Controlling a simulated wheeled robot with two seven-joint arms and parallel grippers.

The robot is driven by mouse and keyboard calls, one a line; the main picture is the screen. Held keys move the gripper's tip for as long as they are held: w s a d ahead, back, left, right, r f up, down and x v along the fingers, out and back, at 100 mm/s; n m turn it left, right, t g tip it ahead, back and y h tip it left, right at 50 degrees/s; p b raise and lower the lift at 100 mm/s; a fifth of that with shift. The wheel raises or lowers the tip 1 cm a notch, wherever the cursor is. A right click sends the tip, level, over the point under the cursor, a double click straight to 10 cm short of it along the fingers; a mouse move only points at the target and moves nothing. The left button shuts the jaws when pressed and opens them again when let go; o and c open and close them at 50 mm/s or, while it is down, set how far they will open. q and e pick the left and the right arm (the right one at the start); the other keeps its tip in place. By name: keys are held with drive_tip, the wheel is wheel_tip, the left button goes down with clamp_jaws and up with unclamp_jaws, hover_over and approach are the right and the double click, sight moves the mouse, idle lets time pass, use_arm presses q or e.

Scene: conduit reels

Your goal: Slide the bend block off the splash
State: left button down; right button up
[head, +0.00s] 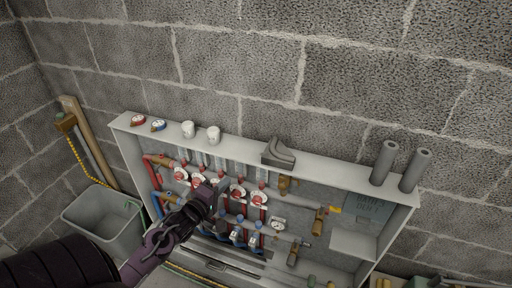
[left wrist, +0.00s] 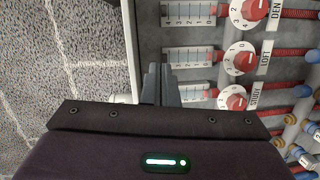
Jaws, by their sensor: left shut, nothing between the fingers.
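The bend block, a dark grey piece with a curved groove (head: 279,153), sits on the top ledge of the white cabinet (head: 330,170), near the middle. I cannot make out a splash under or around it. My left gripper (head: 217,188) is shut and empty. It is in front of the manifold, below and left of the block, clearly apart from it. In the left wrist view its closed fingers (left wrist: 160,84) point toward the ledge edge, beside the gauge scales. The block cannot be made out there. My right gripper is not in view.
On the ledge stand two small gauges (head: 138,120), two white fittings (head: 213,135) and two grey foam tubes (head: 414,170). Red-knobbed dials (head: 237,193) and pipes fill the cabinet. A grey bin (head: 104,222) stands at left. The ledge beside the block is clear.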

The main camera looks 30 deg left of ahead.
sight(256, 159)
use_arm(q)
wheel_tip(256, 159, up, 6)
drive_tip(key=w+t, duration=0.1)
drive_tip(key=w, duration=0.1)
drive_tip(key=shift+n, duration=0.4)
drive_tip(key=w+p, duration=0.3)
drive_tip(key=w, duration=0.5)
drive_tip(key=shift+w+d+r, duration=0.1)
drive_tip(key=shift+w+r, duration=0.05)
drive_tip(key=d+p, duration=0.1)
drive_tip(key=w+d+p, duration=0.1)
drive_tip(key=shift+w+d, duration=0.25)
drive_tip(key=shift+d, duration=0.5)
drive_tip(key=shift+d+p, duration=0.25)
drive_tip(key=shift+p, duration=0.05)
drive_tip(key=shift+f, duration=0.2)
drive_tip(key=shift+w+a, duration=0.1)
